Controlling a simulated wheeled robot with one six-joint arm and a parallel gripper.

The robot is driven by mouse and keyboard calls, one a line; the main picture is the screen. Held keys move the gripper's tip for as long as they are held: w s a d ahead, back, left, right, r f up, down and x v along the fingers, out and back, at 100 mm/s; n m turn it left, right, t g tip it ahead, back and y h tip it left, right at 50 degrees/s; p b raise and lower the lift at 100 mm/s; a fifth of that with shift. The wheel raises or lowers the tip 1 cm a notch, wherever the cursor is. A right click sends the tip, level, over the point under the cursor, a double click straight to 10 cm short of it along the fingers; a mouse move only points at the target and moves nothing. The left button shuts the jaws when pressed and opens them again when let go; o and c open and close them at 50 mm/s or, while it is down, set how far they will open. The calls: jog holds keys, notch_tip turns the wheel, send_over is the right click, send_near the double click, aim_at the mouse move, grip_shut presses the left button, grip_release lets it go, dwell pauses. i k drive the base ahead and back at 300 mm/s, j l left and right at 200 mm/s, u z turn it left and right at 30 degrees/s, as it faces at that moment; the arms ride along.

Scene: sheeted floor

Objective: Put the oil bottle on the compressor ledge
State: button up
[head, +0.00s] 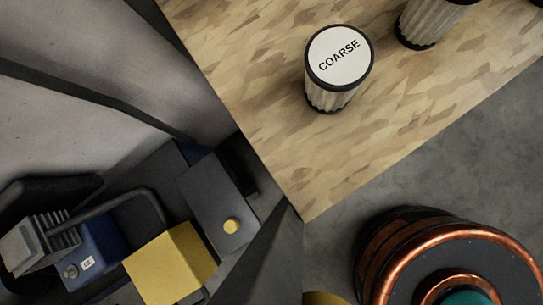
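A machine that looks like the compressor stands at the lower left, with a blue body (98,243), a grey finned block (38,243) and a dark curved pipe. A yellow box (170,264) sits beside it. I cannot make out an oil bottle for certain. A yellow rounded thing (325,299) is cut off by the bottom edge; I cannot tell what it is. My gripper is not in view.
A wooden tabletop (260,80) fills the upper middle, holding a ribbed canister marked COARSE (340,68) and another ribbed canister (425,24). A round copper-rimmed drum-like thing (385,245) stands lower right. Grey floor (440,165) shows between it and the table. Grey sheeting (80,45) covers the upper left.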

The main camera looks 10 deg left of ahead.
aim_at(215, 196)
jog(key=k+u, duration=0.15)
jog(key=k, duration=0.15)
jog(key=u, duration=0.65)
jog(key=i+l+u, duration=0.1)
jog(key=u, duration=1.25)
jog(key=l+u, duration=0.15)
jog(key=u, duration=0.5)
jog(key=l+u, duration=0.1)
jog(key=u, duration=0.55)
jog(key=l+u, duration=0.1)
jog(key=u, duration=1.2)
jog(key=k+l+u, duration=0.1)
jog(key=u, duration=0.6)
jog(key=k+z, duration=0.25)
jog(key=l+z, duration=0.1)
jog(key=z, duration=1.2)
